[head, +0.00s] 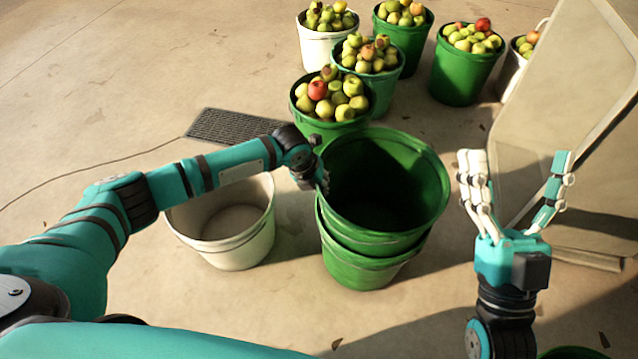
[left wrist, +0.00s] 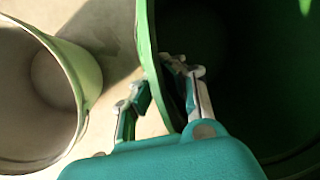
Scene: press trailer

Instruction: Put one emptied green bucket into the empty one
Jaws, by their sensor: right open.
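Two green buckets are stacked in the middle of the head view. The upper green bucket (head: 430,178) is empty and sits inside the lower green bucket (head: 362,272), whose rim shows below it. My left gripper (head: 322,180) is at the upper bucket's left rim. In the left wrist view, my left gripper (left wrist: 160,80) has fingers on both sides of the wall of the upper bucket (left wrist: 148,40); whether they grip it is unclear. My right gripper (head: 514,180) is open and empty, fingers up, to the right of the stack.
An empty white bucket (head: 232,252) stands left of the stack, also in the left wrist view (left wrist: 85,70). A green bucket of apples (head: 340,130) stands just behind the stack, with several more full buckets beyond. A large pale panel (head: 570,110) leans at right.

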